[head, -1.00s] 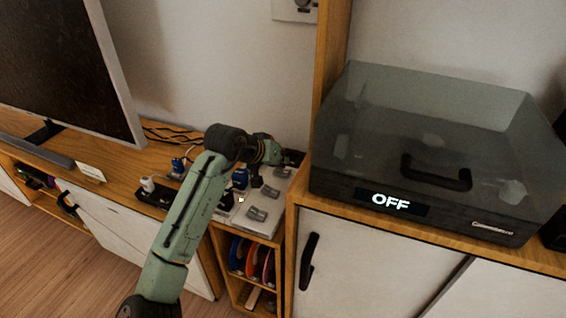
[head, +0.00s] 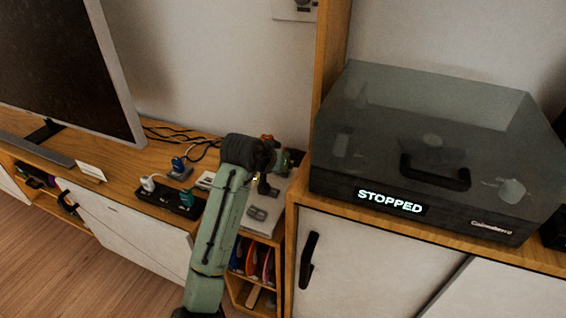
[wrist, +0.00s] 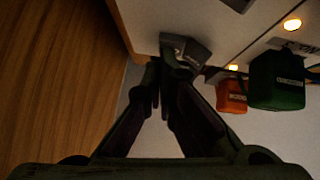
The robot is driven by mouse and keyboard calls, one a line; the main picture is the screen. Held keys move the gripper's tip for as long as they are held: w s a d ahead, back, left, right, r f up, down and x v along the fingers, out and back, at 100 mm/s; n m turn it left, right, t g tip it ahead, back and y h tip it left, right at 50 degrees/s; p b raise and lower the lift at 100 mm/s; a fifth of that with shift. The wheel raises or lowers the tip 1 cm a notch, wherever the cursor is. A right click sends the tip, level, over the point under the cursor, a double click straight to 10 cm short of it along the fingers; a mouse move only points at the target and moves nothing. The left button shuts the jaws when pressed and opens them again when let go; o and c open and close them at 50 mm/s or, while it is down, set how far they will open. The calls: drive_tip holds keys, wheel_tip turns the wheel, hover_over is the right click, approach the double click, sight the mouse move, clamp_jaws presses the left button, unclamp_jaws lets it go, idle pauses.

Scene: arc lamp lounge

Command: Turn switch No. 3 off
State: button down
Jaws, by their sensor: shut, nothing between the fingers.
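A pale switch panel (head: 242,223) with grey rocker switches (head: 257,213) sits on the low wooden cabinet, partly hidden behind my arm. Two lamps glow on the panel: one at the upper right (wrist: 292,25) and one nearer the middle (wrist: 233,68).
An orange plug (wrist: 231,96) and a larger green plug (wrist: 277,80) stand right of the fingers. A black power strip (head: 168,197) lies left of my arm. A smoked-lid device (head: 432,140) reading "STOPPED" stands on the taller cabinet at right. A television (head: 60,70) is at left.

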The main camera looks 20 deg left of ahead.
drive_tip(key=shift+a, duration=0.15)
drive_tip(key=shift+a+r, duration=0.15)
drive_tip(key=shift+a, duration=0.5)
drive_tip(key=shift+r+p, duration=0.1)
drive_tip(key=shift+p, duration=0.25)
